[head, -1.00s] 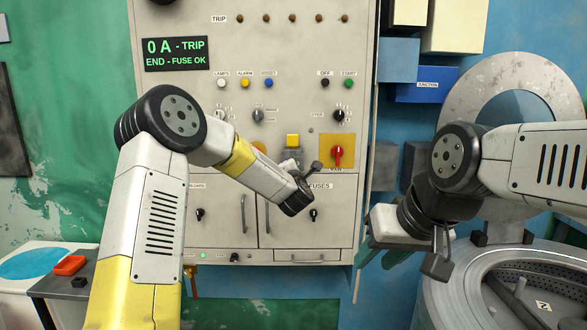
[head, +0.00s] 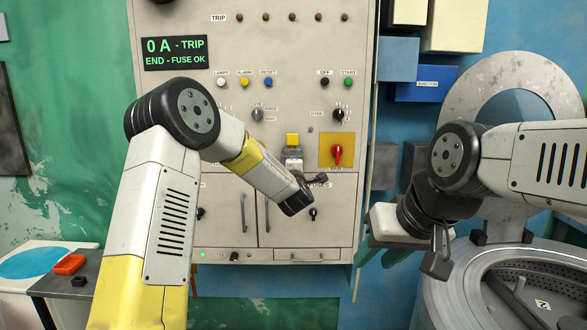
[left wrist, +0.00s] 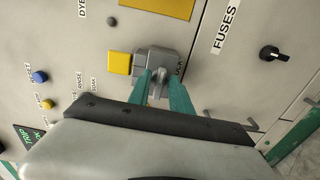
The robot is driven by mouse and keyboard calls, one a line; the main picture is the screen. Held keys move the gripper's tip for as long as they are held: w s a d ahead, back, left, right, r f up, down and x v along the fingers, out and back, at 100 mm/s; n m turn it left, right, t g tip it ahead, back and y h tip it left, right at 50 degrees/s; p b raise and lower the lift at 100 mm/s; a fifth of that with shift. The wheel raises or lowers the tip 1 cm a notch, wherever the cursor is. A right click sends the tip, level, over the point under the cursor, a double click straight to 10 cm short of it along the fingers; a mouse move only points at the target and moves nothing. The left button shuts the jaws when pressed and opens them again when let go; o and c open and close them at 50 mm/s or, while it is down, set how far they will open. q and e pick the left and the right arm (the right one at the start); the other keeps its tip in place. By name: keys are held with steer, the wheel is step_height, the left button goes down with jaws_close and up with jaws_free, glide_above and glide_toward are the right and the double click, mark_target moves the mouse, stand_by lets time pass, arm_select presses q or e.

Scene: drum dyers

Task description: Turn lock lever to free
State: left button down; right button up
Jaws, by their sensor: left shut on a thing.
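The lock lever (left wrist: 159,88) is a small grey part on a grey housing (left wrist: 164,63), next to a partly hidden label, in the left wrist view. My left gripper (left wrist: 163,90) has its two green fingers on either side of the lever and is shut on it. In the head view the housing (head: 292,158) sits below a yellow block, left of the red main switch. My left wrist hides the lever and fingers there. My right gripper (head: 384,256) hangs right of the cabinet, its green fingers apart and empty.
The grey cabinet (head: 230,185) carries buttons, knobs and a red switch (head: 337,154) on a yellow plate close to the left wrist. A fuse-door knob (left wrist: 272,53) is nearby. An open drum (head: 460,300) stands at the lower right.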

arm_select(q)
steer(key=shift+f, duration=0.1)
steer(key=c, duration=1.5)
jaws_free()
steer(key=shift+s, duration=0.1)
steer(key=s, duration=0.7)
steer(key=shift+s, duration=0.35)
